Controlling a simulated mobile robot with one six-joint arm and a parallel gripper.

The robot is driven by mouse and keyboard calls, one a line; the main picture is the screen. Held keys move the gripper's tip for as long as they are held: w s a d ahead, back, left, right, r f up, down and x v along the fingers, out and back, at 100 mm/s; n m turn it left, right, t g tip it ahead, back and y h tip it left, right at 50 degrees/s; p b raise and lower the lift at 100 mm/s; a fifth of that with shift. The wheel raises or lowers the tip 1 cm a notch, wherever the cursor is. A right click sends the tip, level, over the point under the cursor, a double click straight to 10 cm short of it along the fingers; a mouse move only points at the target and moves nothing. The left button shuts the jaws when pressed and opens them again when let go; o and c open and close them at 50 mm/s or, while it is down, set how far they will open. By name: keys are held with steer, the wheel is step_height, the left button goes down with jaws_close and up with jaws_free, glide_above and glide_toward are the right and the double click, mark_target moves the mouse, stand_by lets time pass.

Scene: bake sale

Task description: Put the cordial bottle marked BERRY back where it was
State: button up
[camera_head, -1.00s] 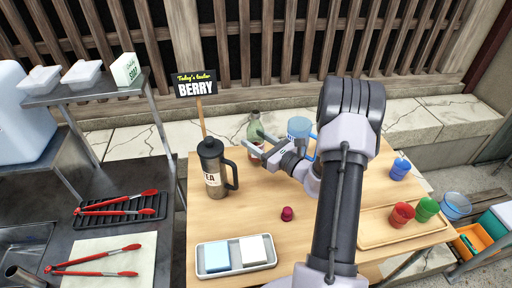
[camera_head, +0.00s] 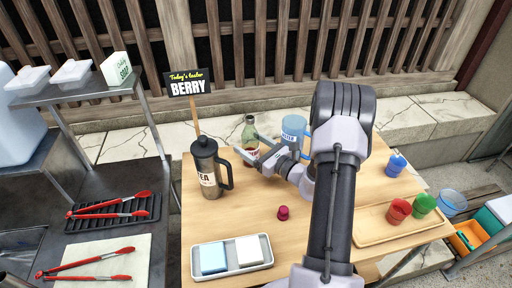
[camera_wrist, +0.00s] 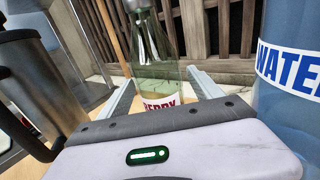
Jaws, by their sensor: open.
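The BERRY cordial bottle (camera_head: 250,131) is clear greenish glass with a white label and red lettering. It stands upright at the back of the wooden table, and its label (camera_wrist: 160,104) reads BERRY in the wrist view. My gripper (camera_head: 255,149) is open at the bottle's lower part. In the wrist view the bottle stands between the two spread fingers (camera_wrist: 162,80), with space visible at its sides. The bottle's base is hidden behind the gripper body. A small dark red cap (camera_head: 283,212) lies on the table in front.
A dark TEA flask (camera_head: 207,170) stands left of the gripper and a blue WATER jug (camera_head: 294,128) right of it, both close. A BERRY sign (camera_head: 189,86) rises behind the flask. A sponge tray (camera_head: 232,270) and a cup board (camera_head: 372,229) are nearer.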

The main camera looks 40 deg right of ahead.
steer(key=s, duration=0.4)
steer(key=s+d+p, duration=0.1)
steer(key=s, duration=0.3)
steer(key=s+d+p, duration=0.1)
steer(key=s, duration=0.3)
steer(key=shift+r, duration=0.1)
steer(key=shift+w, duration=0.1)
